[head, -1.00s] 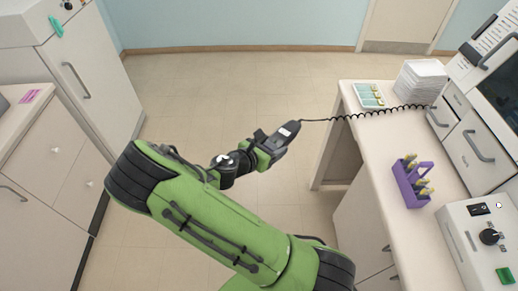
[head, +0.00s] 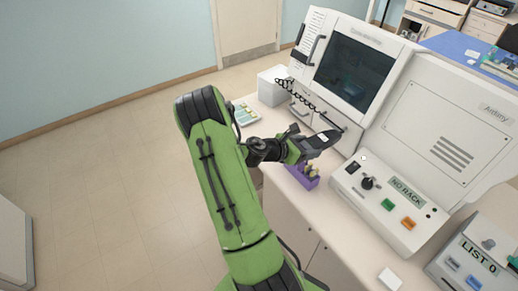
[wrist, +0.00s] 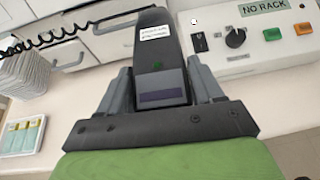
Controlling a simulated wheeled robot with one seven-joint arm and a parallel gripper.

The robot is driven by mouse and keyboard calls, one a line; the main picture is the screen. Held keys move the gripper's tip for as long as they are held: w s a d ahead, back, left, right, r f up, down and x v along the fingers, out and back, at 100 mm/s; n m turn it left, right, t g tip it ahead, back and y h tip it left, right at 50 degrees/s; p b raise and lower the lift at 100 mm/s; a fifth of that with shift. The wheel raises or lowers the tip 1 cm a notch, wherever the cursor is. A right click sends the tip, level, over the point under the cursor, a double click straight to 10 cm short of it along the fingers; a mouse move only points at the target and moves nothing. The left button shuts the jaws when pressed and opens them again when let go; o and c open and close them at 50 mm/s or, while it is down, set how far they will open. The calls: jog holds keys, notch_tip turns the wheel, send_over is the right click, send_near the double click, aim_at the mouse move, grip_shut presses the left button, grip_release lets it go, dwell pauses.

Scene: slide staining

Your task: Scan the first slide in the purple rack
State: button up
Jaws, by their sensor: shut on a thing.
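My gripper (head: 304,146) is shut on a dark handheld scanner (head: 322,139) with a coiled black cord. In the wrist view the scanner (wrist: 158,55) sits between both fingers, with a white label and a small green mark on its back. The purple rack (head: 303,178) stands on the counter just below the gripper in the head view, partly covered by the arm. Yellowish-topped slides (head: 312,171) show in it; their order cannot be told. The rack is hidden in the wrist view.
The coiled cord (head: 299,92) runs to the large machine (head: 352,68). A control box (head: 385,200) reading "NO RACK" is right of the rack. A tray (head: 246,114) and a white stack (head: 271,86) are at the back left. A small white block (head: 389,279) lies in front.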

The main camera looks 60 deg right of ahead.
aim_at(319, 143)
jog(key=shift+m+g, duration=0.5)
jog(key=shift+m, duration=0.1)
jog(key=s+f+b, duration=0.1)
jog(key=s+d+b, duration=0.1)
jog(key=s, duration=0.1)
jog(key=s+f+b, duration=0.1)
jog(key=shift+s+d+f, duration=0.15)
jog(key=shift+d+f, duration=0.1)
jog(key=shift+f, duration=0.1)
jog(key=shift+r, duration=0.15)
notch_tip(319, 143, up, 3)
jog(key=p, duration=0.3)
jog(key=shift+r, duration=0.15)
